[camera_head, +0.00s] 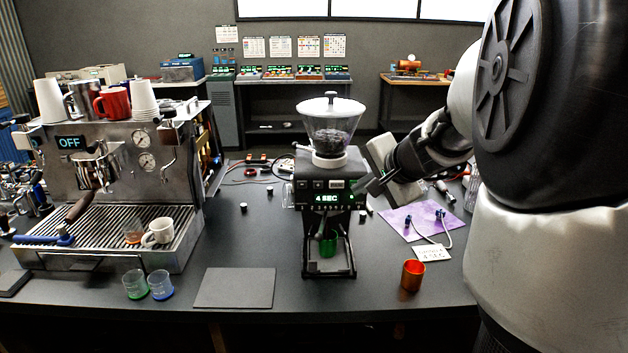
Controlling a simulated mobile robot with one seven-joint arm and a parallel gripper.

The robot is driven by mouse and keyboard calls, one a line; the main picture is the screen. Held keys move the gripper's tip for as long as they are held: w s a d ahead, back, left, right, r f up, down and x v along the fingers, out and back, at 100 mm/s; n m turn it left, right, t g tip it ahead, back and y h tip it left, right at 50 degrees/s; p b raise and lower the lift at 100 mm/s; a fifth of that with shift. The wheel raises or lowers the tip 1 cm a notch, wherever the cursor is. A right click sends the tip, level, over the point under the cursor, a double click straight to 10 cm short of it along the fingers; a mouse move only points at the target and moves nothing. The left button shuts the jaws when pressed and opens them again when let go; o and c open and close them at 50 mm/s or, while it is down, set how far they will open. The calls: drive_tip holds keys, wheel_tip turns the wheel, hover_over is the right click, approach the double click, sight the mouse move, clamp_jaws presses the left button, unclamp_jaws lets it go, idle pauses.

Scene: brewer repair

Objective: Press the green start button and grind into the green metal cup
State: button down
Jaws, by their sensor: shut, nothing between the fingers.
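The coffee grinder (318,188) stands upright mid-table, with dark beans in its clear hopper (331,125). Its front display (327,198) reads "4 SEC" in green. The green metal cup (328,247) sits low inside the grinder's frame, under the spout; its upper part is partly hidden.
An orange metal cup (412,275) stands right of the grinder. A purple mat (420,221) with a cable and a white card (432,253) lies behind it. The espresso machine (110,180), its display "OFF", fills the left. A dark flat pad (234,288) lies front left of the grinder.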

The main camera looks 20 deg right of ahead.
drive_tip(key=shift+s+a+b, duration=0.25)
drive_tip(key=shift+s+b, duration=0.05)
drive_tip(key=shift+s, duration=0.45)
drive_tip(key=shift+s, duration=0.1)
